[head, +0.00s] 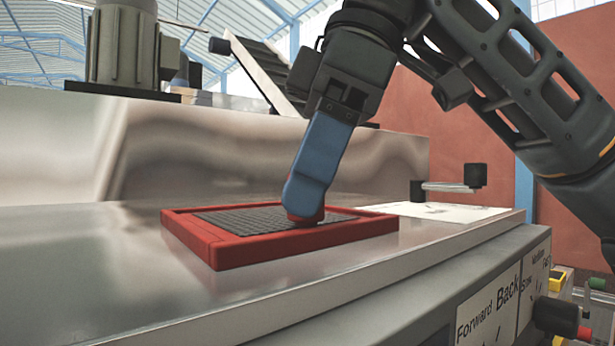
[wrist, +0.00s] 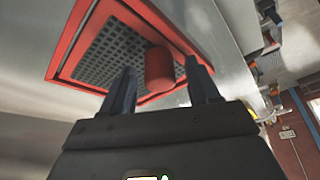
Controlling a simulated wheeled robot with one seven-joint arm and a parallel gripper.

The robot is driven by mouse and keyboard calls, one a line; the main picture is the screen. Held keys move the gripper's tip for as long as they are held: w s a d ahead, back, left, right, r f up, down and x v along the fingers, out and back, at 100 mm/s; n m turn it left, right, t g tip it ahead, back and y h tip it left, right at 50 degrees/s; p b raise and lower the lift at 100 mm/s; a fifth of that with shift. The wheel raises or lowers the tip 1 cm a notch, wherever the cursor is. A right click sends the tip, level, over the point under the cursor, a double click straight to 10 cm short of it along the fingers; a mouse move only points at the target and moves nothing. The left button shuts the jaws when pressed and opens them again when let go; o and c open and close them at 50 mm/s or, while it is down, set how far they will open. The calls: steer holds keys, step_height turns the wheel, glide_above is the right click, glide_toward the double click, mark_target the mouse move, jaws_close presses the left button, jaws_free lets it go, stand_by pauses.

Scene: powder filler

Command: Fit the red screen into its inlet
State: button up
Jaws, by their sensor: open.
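The red screen (head: 240,217) is a flat red frame with dark mesh, lying on the metal machine top in the head view. In the wrist view its mesh (wrist: 108,52) and a red knob (wrist: 159,68) show. A red rim (head: 310,241) surrounds the mesh, with a second red edge inside it at the left. I cannot tell whether the outer rim belongs to the inlet or the screen. The inlet opening is not visible. My gripper (head: 305,213) points down at the knob. In the wrist view its open fingers (wrist: 163,88) stand either side of the knob, apart from it.
A white sheet (head: 425,211) lies to the right, by a metal bar handle with black ends (head: 476,176). A tall metal wall (head: 270,150) stands behind the screen. Labelled controls (head: 490,310) line the machine's front side. The metal top left of the screen is clear.

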steer(key=v, duration=1.2)
